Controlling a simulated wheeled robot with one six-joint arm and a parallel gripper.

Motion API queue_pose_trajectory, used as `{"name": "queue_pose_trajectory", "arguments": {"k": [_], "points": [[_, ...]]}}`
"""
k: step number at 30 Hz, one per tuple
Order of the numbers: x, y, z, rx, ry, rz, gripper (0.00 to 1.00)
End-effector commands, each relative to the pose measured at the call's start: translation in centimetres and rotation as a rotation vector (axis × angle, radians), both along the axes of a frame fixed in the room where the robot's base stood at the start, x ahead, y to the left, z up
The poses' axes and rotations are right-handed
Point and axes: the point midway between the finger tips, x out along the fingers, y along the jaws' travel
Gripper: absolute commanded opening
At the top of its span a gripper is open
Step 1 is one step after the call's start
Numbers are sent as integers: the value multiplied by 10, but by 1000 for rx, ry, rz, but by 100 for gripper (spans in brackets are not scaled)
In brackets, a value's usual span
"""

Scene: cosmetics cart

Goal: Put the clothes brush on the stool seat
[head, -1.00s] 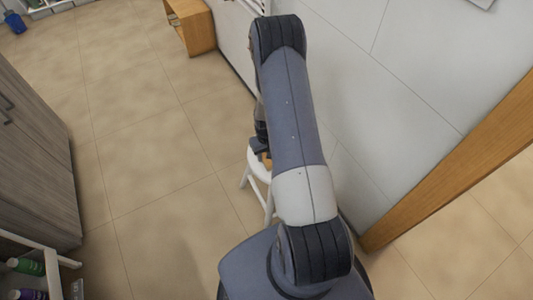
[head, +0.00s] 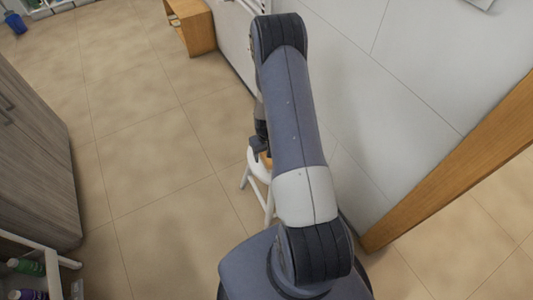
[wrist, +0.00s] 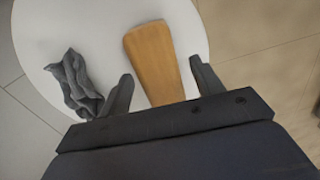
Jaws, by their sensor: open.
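The clothes brush (wrist: 154,62), with a tan wooden back, lies on the white round stool seat (wrist: 103,24) in the wrist view. My gripper (wrist: 162,68) is open, with one finger on each side of the brush and a gap to both. In the head view, the stool seat (head: 257,171) is mostly hidden behind my arm. A bit of the brush (head: 266,158) shows there beside my gripper (head: 260,154).
A crumpled grey cloth (wrist: 74,84) lies on the seat left of the brush. A wall (head: 385,80) stands close on the right. A wooden box-like stand (head: 190,27) is farther back. Tiled floor (head: 150,130) on the left is clear.

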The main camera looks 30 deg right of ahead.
Motion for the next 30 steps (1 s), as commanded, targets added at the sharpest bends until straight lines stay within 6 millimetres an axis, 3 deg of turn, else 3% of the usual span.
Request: {"name": "queue_pose_trajectory", "arguments": {"k": [9, 15, 21, 30], "points": [[2, 0, 66, -2, -6, 0, 63], [1, 0, 98, -1, -4, 0, 63], [1, 0, 112, -1, -2, 0, 63], [1, 0, 113, 0, -1, 0, 63]]}}
